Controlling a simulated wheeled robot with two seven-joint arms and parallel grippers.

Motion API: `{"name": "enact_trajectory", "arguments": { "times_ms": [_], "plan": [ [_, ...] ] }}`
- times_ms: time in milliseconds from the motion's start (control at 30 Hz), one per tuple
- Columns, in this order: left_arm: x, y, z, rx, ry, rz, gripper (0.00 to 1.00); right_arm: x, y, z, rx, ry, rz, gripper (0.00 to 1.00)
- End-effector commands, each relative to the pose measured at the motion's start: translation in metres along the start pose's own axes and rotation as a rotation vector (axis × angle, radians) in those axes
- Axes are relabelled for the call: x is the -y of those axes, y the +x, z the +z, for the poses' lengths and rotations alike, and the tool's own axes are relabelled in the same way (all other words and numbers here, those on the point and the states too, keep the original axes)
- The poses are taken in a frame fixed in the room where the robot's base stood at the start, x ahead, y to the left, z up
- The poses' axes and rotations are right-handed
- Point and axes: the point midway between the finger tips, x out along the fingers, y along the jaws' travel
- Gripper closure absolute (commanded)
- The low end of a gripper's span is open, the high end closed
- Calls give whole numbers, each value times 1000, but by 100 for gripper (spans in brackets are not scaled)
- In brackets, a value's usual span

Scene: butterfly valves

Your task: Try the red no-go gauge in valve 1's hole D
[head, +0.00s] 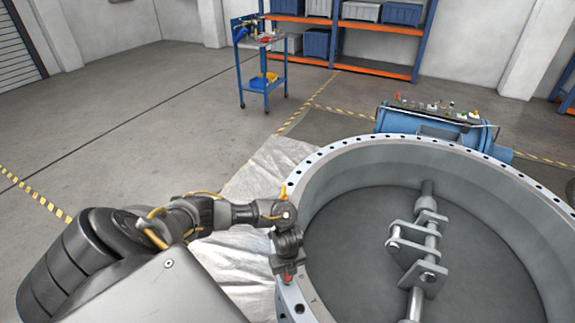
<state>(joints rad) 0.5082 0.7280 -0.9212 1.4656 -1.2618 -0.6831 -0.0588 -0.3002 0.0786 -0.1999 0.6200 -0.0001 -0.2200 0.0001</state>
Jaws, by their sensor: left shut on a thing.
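A large grey butterfly valve (301,175) fills the right foreground, with a row of bolt holes around its flange rim. A faint mark on the rim near my gripper may be a label; I cannot read it surely, nor tell which hole is D. My left gripper (287,272) points down over the left part of the rim. It is shut on a small red piece, the red no-go gauge (288,279), of which only a little shows. The gauge's lower end is hidden, so I cannot tell whether it is in a hole or above one. My right gripper is not in view.
Inside the valve are a disc and a shaft with brackets (428,228). A blue unit (420,128) with small items on top stands behind it. A blue trolley (265,85) and orange-blue shelving (372,69) stand farther back. The floor at left is clear.

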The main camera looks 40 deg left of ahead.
Motion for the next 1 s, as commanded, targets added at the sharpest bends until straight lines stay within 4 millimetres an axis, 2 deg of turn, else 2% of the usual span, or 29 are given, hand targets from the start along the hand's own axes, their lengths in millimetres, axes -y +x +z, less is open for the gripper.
{"name": "enact_trajectory", "arguments": {
  "times_ms": [1000],
  "plan": [
    [0, 8, 0, 0, 0, -1, 100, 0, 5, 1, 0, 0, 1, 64]
  ]
}}
